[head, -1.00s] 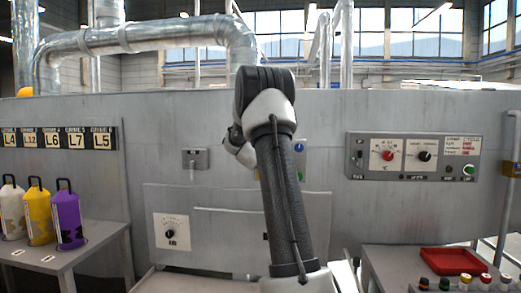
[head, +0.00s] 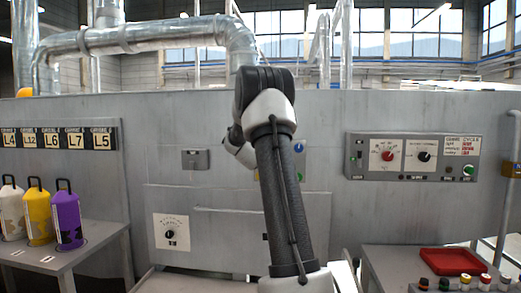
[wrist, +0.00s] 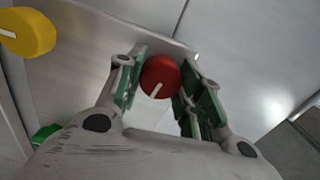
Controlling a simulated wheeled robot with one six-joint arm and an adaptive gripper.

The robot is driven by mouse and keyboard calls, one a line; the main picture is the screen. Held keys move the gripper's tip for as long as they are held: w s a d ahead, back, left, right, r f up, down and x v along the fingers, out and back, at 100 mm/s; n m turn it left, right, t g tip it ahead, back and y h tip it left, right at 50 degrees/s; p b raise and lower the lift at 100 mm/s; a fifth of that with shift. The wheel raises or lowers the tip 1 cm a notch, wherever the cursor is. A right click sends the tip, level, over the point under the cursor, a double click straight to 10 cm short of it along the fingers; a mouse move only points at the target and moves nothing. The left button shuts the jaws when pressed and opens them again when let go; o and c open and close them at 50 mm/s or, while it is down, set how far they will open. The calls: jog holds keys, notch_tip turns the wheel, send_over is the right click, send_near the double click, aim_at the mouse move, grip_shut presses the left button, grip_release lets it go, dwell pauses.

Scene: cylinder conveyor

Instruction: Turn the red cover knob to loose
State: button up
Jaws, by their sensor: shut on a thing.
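The red cover knob (wrist: 160,73) sits between the two fingers of my gripper (wrist: 163,82) in the wrist view. The fingers are shut on it, one on each side. Its white pointer line points down and slightly left in that view. The knob is on a grey metal panel (wrist: 75,75). In the head view my arm stands in front of that panel and hides the red cover knob and my gripper.
A yellow knob (wrist: 27,32) is left of the red one, and a green part (wrist: 46,132) shows lower left. In the head view a blue knob (head: 299,148) shows beside my arm. A control panel (head: 414,171) with another red dial (head: 388,156) is at right.

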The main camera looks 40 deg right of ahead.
jog(key=n, duration=0.4)
jog(key=shift+n, duration=0.3)
jog(key=n, duration=0.4)
jog(key=shift+n, duration=0.3)
jog(key=n, duration=0.4)
jog(key=shift+w+a+f+n, duration=0.1)
jog(key=shift+n, duration=2.2)
jog(key=o, duration=1)
jog(key=shift+o, duration=0.2)
jog(key=v, duration=1.2)
